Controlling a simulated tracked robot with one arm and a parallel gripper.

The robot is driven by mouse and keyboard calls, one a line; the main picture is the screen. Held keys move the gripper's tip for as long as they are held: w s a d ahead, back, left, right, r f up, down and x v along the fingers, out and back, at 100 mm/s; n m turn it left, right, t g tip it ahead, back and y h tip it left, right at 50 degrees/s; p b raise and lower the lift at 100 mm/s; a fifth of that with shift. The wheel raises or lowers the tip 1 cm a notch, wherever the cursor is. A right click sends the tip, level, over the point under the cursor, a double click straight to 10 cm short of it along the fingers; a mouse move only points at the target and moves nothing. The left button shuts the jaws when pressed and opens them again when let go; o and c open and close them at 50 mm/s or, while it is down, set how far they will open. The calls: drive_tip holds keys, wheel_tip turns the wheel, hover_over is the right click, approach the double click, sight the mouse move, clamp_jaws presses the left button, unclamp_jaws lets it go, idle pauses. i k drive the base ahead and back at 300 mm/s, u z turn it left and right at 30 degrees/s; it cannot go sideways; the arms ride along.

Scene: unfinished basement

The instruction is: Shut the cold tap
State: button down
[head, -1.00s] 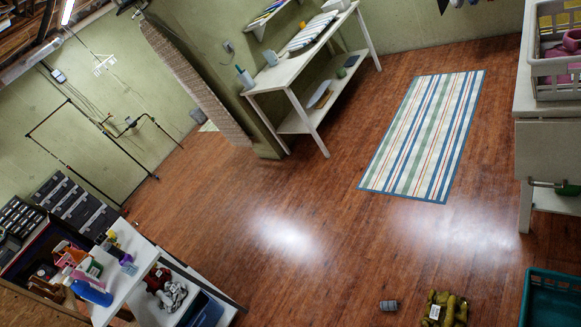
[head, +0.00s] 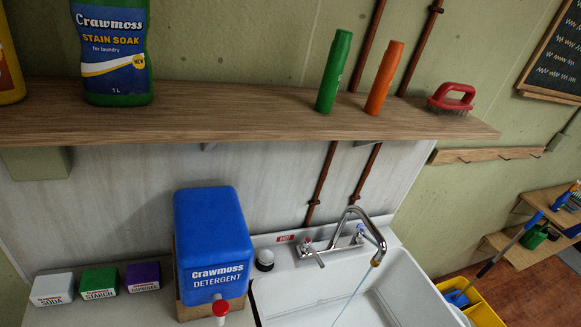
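A chrome faucet (head: 345,226) stands at the back of a white sink (head: 283,300). Its curved spout reaches forward and to the right, and a thin stream of water (head: 352,292) runs from its tip into the sink. The cold tap (head: 360,230), marked blue, is on the right side of the faucet, close beside the spout and small in view. The hot tap (head: 313,252), with a red mark, is on the left, near a red "HOT" label (head: 285,238). I cannot tell exactly how far each handle is turned. My gripper is not in view.
A wooden shelf (head: 230,108) crosses above the sink, holding a green bottle (head: 335,72), an orange bottle (head: 384,78) and a red brush (head: 452,97). A blue detergent box (head: 212,245) stands left of the sink. A yellow bucket (head: 484,313) is on the floor at right.

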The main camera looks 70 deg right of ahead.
sight(361, 232)
drive_tip(key=z, duration=0.15)
drive_tip(key=k, duration=1.65)
drive_tip(key=z, duration=0.9)
drive_tip(key=i, duration=1)
drive_tip(key=u, duration=0.05)
